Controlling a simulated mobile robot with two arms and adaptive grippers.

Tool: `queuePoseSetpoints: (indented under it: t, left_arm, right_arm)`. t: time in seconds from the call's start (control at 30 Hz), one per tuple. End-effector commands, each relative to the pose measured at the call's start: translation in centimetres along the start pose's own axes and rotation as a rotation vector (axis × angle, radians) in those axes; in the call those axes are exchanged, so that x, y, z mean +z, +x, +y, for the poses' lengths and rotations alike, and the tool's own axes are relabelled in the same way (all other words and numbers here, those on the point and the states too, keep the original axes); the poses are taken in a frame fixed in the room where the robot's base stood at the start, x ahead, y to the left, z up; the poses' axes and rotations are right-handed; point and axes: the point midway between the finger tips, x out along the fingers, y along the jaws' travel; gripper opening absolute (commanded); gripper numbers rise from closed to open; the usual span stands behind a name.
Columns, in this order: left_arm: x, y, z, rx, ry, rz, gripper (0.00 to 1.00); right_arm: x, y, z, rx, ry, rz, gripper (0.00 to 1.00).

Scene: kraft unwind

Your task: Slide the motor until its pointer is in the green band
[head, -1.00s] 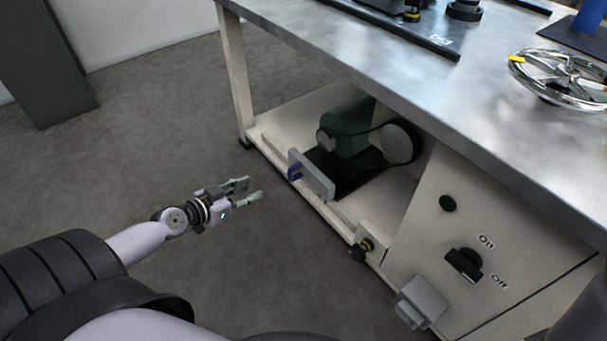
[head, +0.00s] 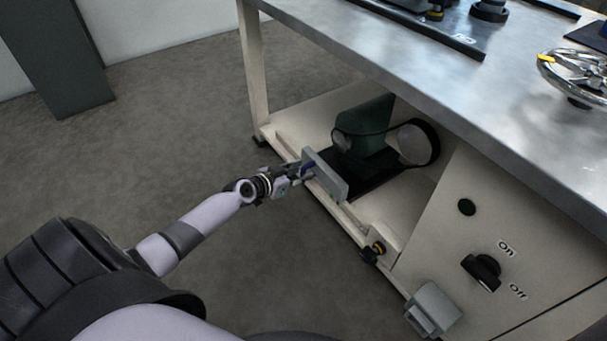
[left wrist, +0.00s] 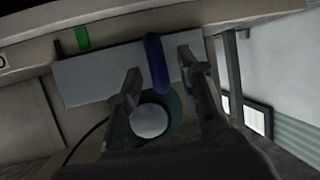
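The dark green motor (head: 368,125) sits on a black base on the low shelf under the bench, with a belt running to a round pulley (head: 415,143). A grey plate (head: 333,180) with a blue handle (head: 307,169) stands at its front. My left gripper (head: 303,172) is at the handle. In the left wrist view its open fingers (left wrist: 159,65) lie either side of the blue handle (left wrist: 155,52), with gaps visible. A green band (left wrist: 82,38) marks the rail beside the plate (left wrist: 85,75). My right gripper is out of view.
A panel with an On/Off switch (head: 482,271) and a grey box (head: 433,308) is to the right. The bench top (head: 400,75) overhangs the motor.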

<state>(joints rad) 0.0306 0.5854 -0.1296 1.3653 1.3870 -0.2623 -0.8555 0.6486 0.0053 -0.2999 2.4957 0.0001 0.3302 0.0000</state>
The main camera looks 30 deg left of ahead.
Motion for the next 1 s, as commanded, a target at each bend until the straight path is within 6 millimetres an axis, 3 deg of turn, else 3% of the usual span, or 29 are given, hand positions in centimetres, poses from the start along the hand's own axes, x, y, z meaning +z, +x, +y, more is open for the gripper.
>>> queuePoseSetpoints:
  t: [0.2, 0.5, 1.0]
  left_arm:
    - [0.1, 1.7, 0.0, 0.001, -0.001, -0.001, 0.35]
    - [0.0, 1.8, 0.1, 0.001, -0.001, -0.001, 0.34]
    - [0.0, 1.8, 0.0, 0.001, -0.001, -0.001, 0.01]
  right_arm:
    - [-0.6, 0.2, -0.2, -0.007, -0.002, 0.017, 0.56]
    - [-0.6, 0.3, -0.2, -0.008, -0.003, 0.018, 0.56]
    - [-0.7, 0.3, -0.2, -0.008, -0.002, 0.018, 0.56]
